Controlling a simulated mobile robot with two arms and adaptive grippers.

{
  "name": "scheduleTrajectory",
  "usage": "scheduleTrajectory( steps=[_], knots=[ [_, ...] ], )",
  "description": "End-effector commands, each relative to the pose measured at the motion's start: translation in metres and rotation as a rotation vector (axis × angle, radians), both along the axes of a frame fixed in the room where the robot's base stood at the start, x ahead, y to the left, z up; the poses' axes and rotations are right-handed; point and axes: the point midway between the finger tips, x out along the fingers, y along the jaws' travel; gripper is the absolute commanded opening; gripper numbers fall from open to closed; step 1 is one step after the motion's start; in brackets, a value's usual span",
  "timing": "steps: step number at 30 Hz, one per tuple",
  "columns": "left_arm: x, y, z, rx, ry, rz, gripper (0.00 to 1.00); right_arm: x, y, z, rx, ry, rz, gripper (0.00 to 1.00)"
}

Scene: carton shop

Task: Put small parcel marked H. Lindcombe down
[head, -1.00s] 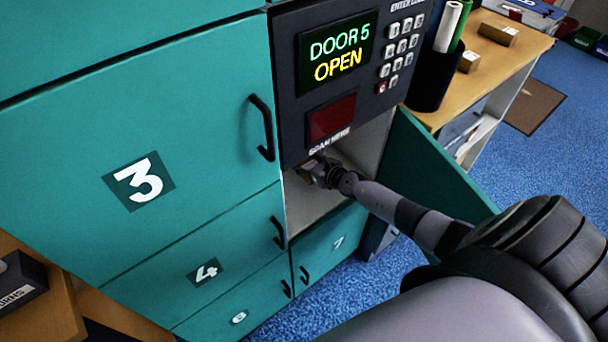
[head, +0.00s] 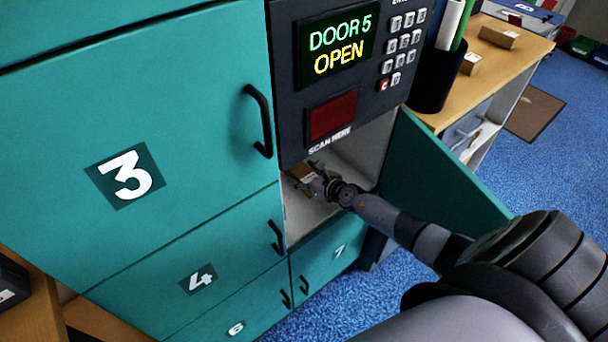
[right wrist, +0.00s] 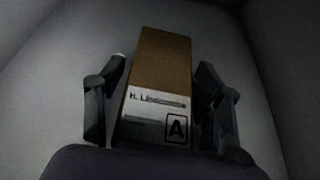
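The small parcel (right wrist: 160,85) is a brown box with a white label that reads "H. Li..." and a boxed letter A. It is inside the open compartment of door 5, and in the head view a bit of brown parcel (head: 299,173) shows there. My right gripper (head: 316,182) reaches into this compartment. In the right wrist view its fingers (right wrist: 160,100) stand on both sides of the parcel, with a narrow dark gap at each side, so it looks open around it. Whether the parcel's underside touches the floor is hidden. My left gripper is not in view.
Above the opening is the panel (head: 340,45) reading "DOOR 5 OPEN". Closed locker doors such as door 3 (head: 190,100) are at left. A wooden counter (head: 515,65) with small boxes is behind at right.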

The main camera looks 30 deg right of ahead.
Motion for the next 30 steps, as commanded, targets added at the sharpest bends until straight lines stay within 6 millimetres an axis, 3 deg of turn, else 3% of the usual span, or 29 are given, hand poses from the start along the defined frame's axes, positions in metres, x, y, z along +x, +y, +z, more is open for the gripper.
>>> scheduleTrajectory(
  steps=[14, 22, 30],
  knots=[
    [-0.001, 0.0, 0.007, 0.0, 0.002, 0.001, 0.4, -0.007, -0.001, 0.006, -0.001, 0.0, 0.0, 0.68],
    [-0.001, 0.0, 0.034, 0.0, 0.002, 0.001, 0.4, -0.057, -0.005, 0.029, -0.001, 0.003, 0.003, 0.68],
    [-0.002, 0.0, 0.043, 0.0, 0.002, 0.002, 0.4, -0.098, -0.009, 0.044, -0.001, 0.001, 0.0, 0.68]
  ],
)
